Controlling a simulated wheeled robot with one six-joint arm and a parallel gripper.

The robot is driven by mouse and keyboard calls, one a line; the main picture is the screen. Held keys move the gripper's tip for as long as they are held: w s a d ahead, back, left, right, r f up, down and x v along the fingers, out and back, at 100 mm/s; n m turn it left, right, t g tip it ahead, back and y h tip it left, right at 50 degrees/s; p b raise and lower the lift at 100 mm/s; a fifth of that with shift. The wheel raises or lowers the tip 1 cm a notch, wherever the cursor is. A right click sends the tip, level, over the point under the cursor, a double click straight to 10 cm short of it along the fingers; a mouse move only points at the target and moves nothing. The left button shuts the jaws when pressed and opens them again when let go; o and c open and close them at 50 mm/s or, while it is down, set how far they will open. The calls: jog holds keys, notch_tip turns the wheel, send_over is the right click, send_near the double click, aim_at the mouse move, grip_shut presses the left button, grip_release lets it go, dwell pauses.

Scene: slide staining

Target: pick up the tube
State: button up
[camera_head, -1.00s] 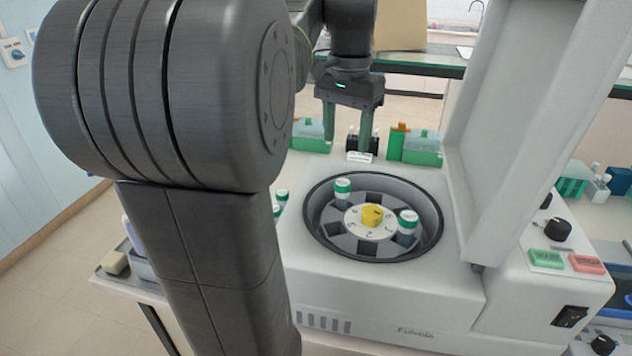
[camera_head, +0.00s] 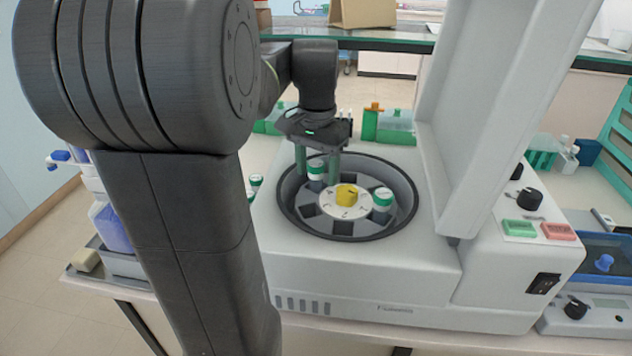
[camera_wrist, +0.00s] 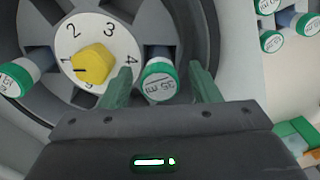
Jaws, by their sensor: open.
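A tube with a green-and-white cap (camera_head: 316,170) stands in a rotor slot at the back left of the open centrifuge (camera_head: 350,285). In the wrist view the same cap (camera_wrist: 160,82) lies between the two green fingers of my gripper (camera_wrist: 164,85), with a gap on each side. In the head view my gripper (camera_head: 317,172) points down into the bowl, its fingers on either side of the tube. The gripper is open. A second capped tube (camera_head: 382,198) sits in the rotor at the right, and also shows in the wrist view (camera_wrist: 20,78).
The raised lid (camera_head: 480,110) stands to the right. More capped tubes (camera_wrist: 273,40) are outside the bowl, left of the centrifuge in the head view.

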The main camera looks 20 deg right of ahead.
jog(key=shift+f, duration=0.55)
jog(key=c, duration=1.1)
jog(key=shift+o, duration=0.2)
